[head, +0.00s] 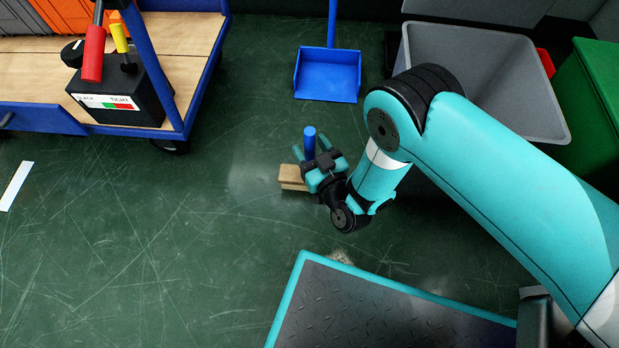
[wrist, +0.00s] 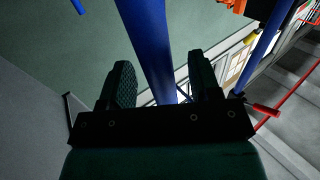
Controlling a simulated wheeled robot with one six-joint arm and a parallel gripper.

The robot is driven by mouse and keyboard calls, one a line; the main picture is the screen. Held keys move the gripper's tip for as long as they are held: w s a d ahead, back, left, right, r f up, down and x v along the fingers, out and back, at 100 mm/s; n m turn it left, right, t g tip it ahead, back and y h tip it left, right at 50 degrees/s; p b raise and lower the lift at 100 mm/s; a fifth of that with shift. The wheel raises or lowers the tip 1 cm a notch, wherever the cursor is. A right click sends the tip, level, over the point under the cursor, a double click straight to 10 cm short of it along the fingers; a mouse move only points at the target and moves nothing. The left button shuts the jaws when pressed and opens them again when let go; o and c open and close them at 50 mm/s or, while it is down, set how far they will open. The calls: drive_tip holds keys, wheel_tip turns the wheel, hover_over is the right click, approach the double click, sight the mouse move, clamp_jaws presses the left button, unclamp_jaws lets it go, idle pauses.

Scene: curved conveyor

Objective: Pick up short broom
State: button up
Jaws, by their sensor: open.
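The short broom has a blue handle (head: 309,140) and a pale wooden head (head: 291,178) resting on the green floor. The handle stands up from the head. My gripper (head: 312,160) is open, with one teal finger on each side of the handle. In the wrist view the blue handle (wrist: 150,45) runs between the two dark fingers of my gripper (wrist: 161,78), with a gap showing on both sides. Part of the broom head is hidden behind my gripper in the head view.
A blue dustpan (head: 327,75) lies on the floor beyond the broom. A grey bin (head: 480,75) and a green bin (head: 590,95) stand at right. A blue-framed cart (head: 45,120) carrying a black box (head: 125,95) is at upper left. The floor left of the broom is clear.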

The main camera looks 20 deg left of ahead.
drive_tip(key=shift+b+x, duration=0.55)
drive_tip(key=shift+x, duration=0.35)
drive_tip(key=shift+w+a, duration=0.15)
drive_tip(key=c, duration=1)
drive_tip(key=shift+r, duration=0.1)
